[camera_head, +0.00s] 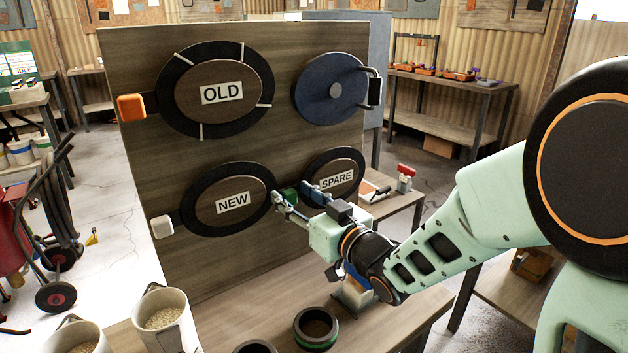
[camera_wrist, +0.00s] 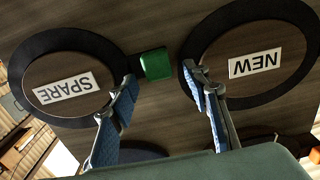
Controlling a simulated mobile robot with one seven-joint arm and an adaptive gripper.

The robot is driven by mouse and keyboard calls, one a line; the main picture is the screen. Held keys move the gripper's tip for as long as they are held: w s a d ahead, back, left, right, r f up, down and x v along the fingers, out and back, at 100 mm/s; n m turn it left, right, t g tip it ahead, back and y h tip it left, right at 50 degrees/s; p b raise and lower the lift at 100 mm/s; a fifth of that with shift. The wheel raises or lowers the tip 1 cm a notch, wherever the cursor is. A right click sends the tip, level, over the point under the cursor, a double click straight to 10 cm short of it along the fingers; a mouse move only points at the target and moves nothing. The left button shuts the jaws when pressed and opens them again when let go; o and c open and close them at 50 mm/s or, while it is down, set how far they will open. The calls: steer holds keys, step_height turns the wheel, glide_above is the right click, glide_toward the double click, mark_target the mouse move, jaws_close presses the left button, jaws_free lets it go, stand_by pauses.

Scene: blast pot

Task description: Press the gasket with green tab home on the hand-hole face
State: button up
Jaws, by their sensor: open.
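The gasket with green tab is the dark oval ring around the SPARE label (camera_head: 310,163), hung at the lower right of an upright wooden board. Its green tab (camera_head: 290,194) points left, toward the NEW ring. In the wrist view the picture is upside down, with the SPARE ring (camera_wrist: 75,33) at left and the green tab (camera_wrist: 155,64) clear between the fingers. My gripper (camera_head: 292,191) is open, its two blue-padded fingers (camera_wrist: 160,78) on either side of the tab. Whether they touch the board or ring I cannot tell. I cannot identify the hand-hole face.
The board (camera_head: 275,60) also bears the OLD ring with orange tab (camera_head: 131,107), the NEW ring with white tab (camera_head: 162,226), and a round blue cover with handle (camera_head: 331,89). Grit buckets (camera_head: 165,320) and a green-banded black ring (camera_head: 316,329) stand on the bench in front.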

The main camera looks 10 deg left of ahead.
steer(key=shift+w+a, duration=0.15)
steer(key=shift+a, duration=0.05)
steer(key=c, duration=1.2)
jaws_close()
steer(key=shift+r, duration=0.2)
